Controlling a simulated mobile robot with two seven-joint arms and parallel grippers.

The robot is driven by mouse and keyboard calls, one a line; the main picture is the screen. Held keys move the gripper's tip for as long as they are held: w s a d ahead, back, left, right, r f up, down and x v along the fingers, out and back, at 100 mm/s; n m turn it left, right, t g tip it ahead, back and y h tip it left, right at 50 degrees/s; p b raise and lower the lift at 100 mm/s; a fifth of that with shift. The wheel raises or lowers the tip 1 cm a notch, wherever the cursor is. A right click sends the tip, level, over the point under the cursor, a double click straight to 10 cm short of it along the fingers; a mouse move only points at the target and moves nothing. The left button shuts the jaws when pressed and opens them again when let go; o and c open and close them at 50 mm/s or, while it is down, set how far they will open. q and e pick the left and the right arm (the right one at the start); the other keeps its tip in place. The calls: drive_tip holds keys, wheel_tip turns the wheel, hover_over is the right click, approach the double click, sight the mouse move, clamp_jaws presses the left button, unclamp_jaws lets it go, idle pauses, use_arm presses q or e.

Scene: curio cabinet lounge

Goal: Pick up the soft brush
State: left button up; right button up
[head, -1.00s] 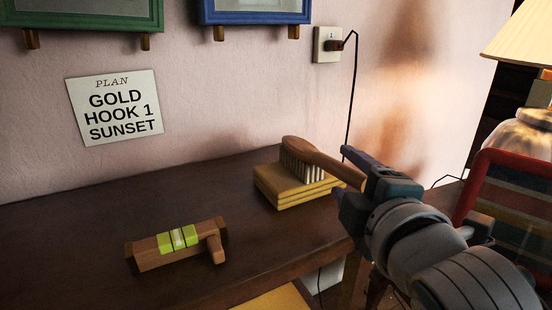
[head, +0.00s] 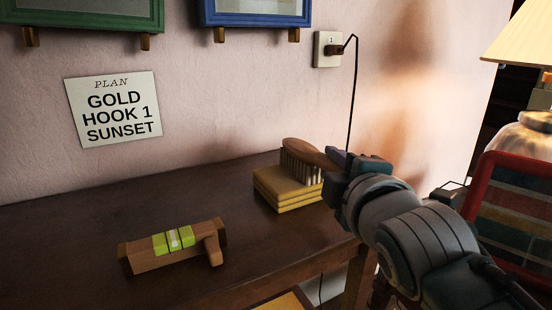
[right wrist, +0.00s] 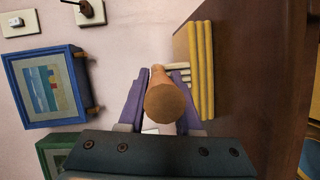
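The soft brush (head: 308,152) has a brown wooden handle and pale bristles. It lies bristles down on a stack of yellow cloths (head: 285,188) at the right end of the dark table. My right gripper (head: 335,162) is at the handle end of the brush. In the right wrist view the rounded handle end (right wrist: 168,102) lies between the two purple fingers of the right gripper (right wrist: 163,88), which stand apart; the handle end hides part of the gap, so contact is unclear. The left gripper is not in view.
A wooden level-like block with a lime green part (head: 173,245) lies on the table (head: 90,215) at front left. A wall outlet (head: 327,48) with a black cord hangs behind. A red-framed object (head: 510,215) and lamp (head: 525,35) stand right. The table's middle is clear.

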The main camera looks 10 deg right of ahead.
clamp_jaws()
idle(0.4)
wheel_tip(320, 180, up, 20)
drive_tip(key=p, duration=0.8)
drive_tip(key=shift+p, duration=0.4)
drive_tip(key=shift+c, duration=0.3)
unclamp_jaws()
clamp_jaws()
